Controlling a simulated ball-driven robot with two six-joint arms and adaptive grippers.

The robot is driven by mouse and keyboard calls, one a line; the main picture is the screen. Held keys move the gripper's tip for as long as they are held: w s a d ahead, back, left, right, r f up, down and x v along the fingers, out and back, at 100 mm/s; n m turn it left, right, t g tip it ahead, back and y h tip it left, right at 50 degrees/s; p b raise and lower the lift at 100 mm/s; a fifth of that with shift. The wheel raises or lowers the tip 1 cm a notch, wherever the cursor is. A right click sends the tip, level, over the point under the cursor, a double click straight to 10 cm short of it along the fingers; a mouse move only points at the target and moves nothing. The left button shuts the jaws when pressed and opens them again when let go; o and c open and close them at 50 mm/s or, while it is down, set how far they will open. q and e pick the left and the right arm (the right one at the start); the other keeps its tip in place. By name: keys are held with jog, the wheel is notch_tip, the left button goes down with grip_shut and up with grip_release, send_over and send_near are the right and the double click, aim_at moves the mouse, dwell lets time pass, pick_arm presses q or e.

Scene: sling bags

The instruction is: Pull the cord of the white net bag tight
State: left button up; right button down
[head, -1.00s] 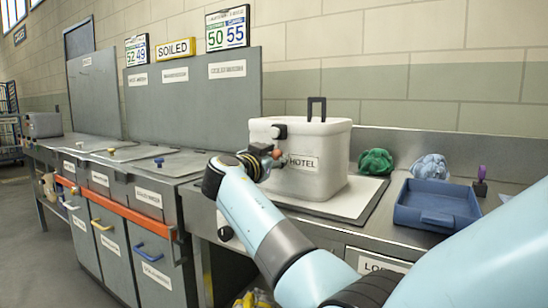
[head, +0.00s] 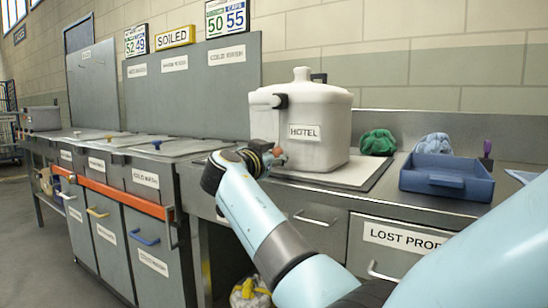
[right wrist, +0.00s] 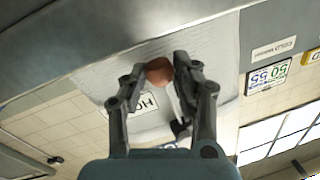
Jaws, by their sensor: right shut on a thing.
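The white net bag (head: 325,130), labelled HOTEL, stands upright on a pale mat on the steel counter. Its top is drawn in to a small white tuft. A pale tube-like piece with a dark end (head: 280,100) juts from its upper left side. My right gripper (head: 273,156) is in front of the bag's lower left side. It is shut on an orange-brown ball (right wrist: 158,70), which sits between the fingertips in the right wrist view. Any cord running from the ball to the bag is too small to make out. My left gripper is not in view.
A green cloth bundle (head: 378,142), a pale blue bundle (head: 433,143) and a blue tray (head: 440,185) are to the right on the counter. Lidded bins with an orange rail (head: 120,196) are at the left. A dark handle (head: 319,77) shows behind the bag.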

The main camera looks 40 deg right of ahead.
jog(key=c, duration=1)
grip_release()
jog(key=shift+r, duration=0.1)
jog(key=v, duration=0.7)
jog(key=shift+a, duration=0.25)
jog(key=shift+s, duration=0.1)
